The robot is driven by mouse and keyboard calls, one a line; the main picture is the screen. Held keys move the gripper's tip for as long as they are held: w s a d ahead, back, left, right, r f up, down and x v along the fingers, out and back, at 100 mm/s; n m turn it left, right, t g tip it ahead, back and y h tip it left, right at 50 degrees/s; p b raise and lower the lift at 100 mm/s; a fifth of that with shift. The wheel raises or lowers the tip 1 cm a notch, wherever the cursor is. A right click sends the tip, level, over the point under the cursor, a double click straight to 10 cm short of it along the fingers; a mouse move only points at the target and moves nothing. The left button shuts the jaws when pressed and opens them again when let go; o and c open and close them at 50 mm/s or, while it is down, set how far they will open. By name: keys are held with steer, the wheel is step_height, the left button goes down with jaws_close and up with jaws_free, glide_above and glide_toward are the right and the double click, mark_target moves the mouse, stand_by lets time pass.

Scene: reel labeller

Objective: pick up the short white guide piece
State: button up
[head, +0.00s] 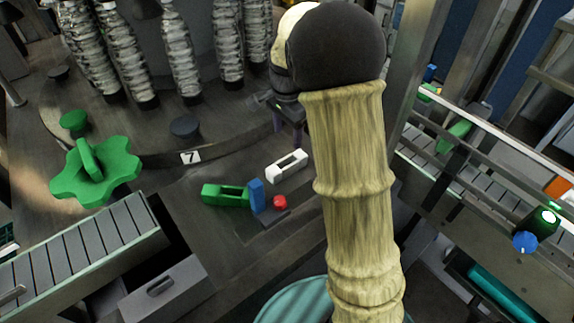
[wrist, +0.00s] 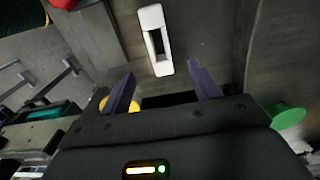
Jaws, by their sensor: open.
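The short white guide piece (head: 287,166) lies on the dark machine deck in the head view, a flat bar with a long slot. It also shows in the wrist view (wrist: 151,33), ahead of the fingertips and roughly between their lines. My gripper (wrist: 161,80) has two purple fingers spread apart with nothing between them. In the head view my gripper (head: 289,125) is just above and behind the white piece, partly hidden by my arm. The white piece appears apart from the fingers.
A green slotted piece (head: 224,194), a blue block (head: 256,195) and a red knob (head: 280,202) sit close in front of the white piece. A green star wheel (head: 95,170) is at left. A conveyor (head: 85,252) and a grey drawer box (head: 166,289) stand at front left.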

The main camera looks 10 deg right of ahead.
steer(key=p, duration=0.1)
glide_above(287, 164)
steer(key=f, duration=0.5)
steer(key=s+f, duration=0.1)
steer(key=f, duration=0.1)
steer(key=shift+a+f, duration=0.1)
steer(key=shift+f, duration=0.05)
steer(key=shift+f, duration=0.1)
steer(key=shift+s+f+p, duration=0.1)
steer(key=shift+f+p, duration=0.2)
steer(key=shift+p, duration=0.05)
step_height(287, 164, down, 4)
steer(key=shift+a+f+p, duration=0.1)
steer(key=shift+f+p, duration=0.1)
steer(key=shift+p, duration=0.55)
steer(key=c, duration=1.1)
